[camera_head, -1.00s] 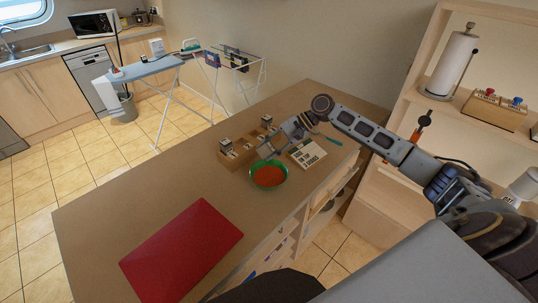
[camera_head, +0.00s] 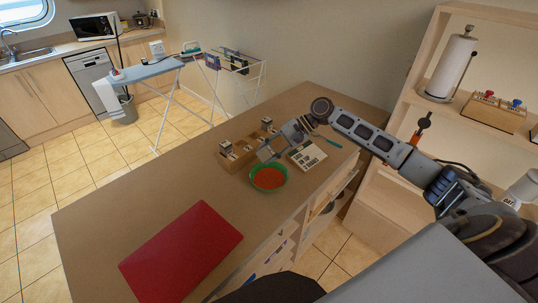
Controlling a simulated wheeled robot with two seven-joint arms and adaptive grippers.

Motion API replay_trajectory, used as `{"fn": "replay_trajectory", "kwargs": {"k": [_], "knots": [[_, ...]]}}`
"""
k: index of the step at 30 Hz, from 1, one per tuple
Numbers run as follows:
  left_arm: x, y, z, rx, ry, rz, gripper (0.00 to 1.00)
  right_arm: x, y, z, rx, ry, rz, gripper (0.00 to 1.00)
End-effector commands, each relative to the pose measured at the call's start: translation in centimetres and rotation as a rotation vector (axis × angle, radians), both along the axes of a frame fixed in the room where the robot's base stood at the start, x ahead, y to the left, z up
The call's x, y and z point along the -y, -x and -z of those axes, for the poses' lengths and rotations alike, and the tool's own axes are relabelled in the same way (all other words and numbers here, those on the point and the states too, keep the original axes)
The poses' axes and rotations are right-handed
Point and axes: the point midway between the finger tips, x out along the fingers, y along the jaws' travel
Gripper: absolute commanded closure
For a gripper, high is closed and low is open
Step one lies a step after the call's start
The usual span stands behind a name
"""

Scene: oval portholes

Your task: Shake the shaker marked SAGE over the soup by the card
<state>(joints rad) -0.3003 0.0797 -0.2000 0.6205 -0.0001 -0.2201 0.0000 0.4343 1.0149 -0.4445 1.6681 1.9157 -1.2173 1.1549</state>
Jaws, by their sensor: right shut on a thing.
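The soup is a red-orange filling (camera_head: 268,178) in a green bowl (camera_head: 252,186) on the counter. The card (camera_head: 306,156), pale with dark printed blocks, lies just right of the bowl. My right gripper (camera_head: 279,142) reaches in from the right and is shut on a small pale shaker (camera_head: 267,154), held tilted just above the bowl's far edge. Its label is too small to read. A wooden rack (camera_head: 236,163) behind the bowl holds other shakers, one at its left end (camera_head: 226,146) and one at its far end (camera_head: 266,122). My left gripper is out of view.
A red mat (camera_head: 182,250) lies on the near left of the counter (camera_head: 120,212). A teal-handled utensil (camera_head: 331,141) lies beyond the card. Shelves with a paper towel roll (camera_head: 452,65) stand at the right. The counter's middle left is clear.

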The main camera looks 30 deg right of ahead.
Motion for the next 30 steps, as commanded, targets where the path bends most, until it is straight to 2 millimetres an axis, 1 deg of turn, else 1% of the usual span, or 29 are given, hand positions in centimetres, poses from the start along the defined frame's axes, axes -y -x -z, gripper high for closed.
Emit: {"fn": "replay_trajectory", "kwargs": {"k": [7, 8, 11, 12, 15, 17, 18, 19, 20, 22, 30], "knots": [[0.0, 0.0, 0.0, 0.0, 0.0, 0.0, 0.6, 0.0, 0.0, 0.1, 0.001, -0.001, 0.001, 0.91], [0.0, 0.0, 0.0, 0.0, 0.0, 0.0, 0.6, 0.0, 0.0, 0.6, -0.002, -0.001, 0.001, 0.91], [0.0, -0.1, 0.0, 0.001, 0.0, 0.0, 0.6, -0.1, 0.1, 4.2, -0.008, -0.004, 0.001, 0.91], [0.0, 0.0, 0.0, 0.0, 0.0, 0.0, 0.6, -0.1, 0.0, 4.7, -0.003, -0.003, 0.001, 0.91], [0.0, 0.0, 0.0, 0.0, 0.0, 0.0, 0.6, 0.0, -0.1, 4.2, 0.004, 0.0, 0.0, 0.91], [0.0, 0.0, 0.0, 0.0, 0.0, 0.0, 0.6, 0.1, -0.1, 2.4, 0.009, 0.004, -0.001, 0.91], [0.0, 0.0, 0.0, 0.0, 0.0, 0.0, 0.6, 0.1, -0.2, 0.8, 0.011, 0.004, -0.001, 0.91], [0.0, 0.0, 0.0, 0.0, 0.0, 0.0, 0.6, 0.1, -0.1, 0.0, 0.009, 0.004, -0.001, 0.91], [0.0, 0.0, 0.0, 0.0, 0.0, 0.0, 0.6, 0.1, -0.1, -0.3, 0.005, 0.002, -0.001, 0.91], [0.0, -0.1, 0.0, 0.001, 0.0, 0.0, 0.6, 0.0, 0.0, 0.0, 0.0, 0.0, 0.0, 0.91], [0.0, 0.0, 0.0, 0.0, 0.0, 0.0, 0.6, 0.0, 0.0, -0.1, 0.001, 0.0, 0.0, 0.91]]}}
